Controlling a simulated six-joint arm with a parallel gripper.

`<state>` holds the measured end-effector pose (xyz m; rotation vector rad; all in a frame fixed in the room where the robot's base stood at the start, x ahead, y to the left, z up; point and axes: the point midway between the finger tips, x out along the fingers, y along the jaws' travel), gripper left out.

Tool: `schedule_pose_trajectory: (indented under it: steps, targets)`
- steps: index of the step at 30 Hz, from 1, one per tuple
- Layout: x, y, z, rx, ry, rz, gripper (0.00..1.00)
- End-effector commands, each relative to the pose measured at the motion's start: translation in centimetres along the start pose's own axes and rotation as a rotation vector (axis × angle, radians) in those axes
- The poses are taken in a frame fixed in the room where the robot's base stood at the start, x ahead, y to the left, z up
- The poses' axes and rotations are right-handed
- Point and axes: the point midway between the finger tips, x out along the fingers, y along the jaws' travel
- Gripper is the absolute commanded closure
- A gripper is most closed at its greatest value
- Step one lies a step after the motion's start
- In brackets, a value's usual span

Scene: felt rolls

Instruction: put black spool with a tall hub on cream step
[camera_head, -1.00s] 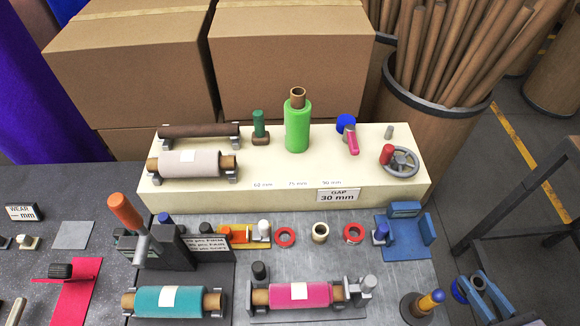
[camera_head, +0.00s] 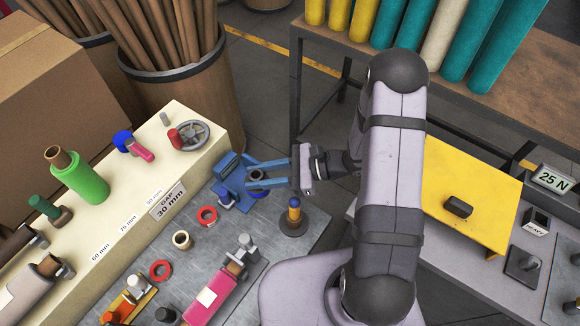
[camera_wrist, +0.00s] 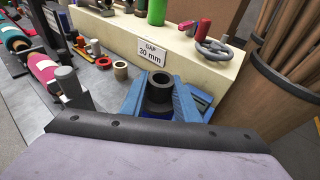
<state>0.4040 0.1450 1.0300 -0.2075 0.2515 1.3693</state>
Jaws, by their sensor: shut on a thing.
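The black spool with a tall hub (camera_wrist: 160,88) is between the blue fingers of my gripper (camera_wrist: 160,100) in the wrist view. Its dark, hollow hub stands up between the fingers, and a blue part shows below it. In the head view the spool (camera_head: 257,176) is small and partly hidden by the fingers. My gripper (camera_head: 262,175) is shut on it, above or beside the blue bracket on the grey bench. The cream step (camera_head: 205,165) lies to the left in the head view; it also shows ahead in the wrist view (camera_wrist: 205,62).
On the step stand a green roll (camera_head: 82,180), a pink-and-blue piece (camera_head: 135,146) and a grey handwheel (camera_head: 188,136). Bare cream top shows between them. A blue bracket (camera_head: 228,190), a post with an orange-and-blue top (camera_head: 294,214) and red rings are on the bench. A tube bin (camera_head: 190,90) stands behind.

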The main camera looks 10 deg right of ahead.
Motion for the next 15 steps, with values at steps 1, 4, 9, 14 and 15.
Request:
schedule_pose_trajectory:
  steps: [1, 4, 9, 14, 15]
  targets:
    - [1.9, 0.8, 0.5, -0.022, 0.0, 0.059, 1.0]
    - [5.1, 2.2, 1.4, -0.053, 0.001, 0.157, 1.0]
    - [10.4, 4.9, 3.3, -0.104, 0.003, 0.315, 1.0]
    - [15.6, 7.6, 5.5, -0.148, 0.008, 0.448, 1.0]
    - [16.9, 8.3, 6.3, -0.159, 0.009, 0.477, 1.0]
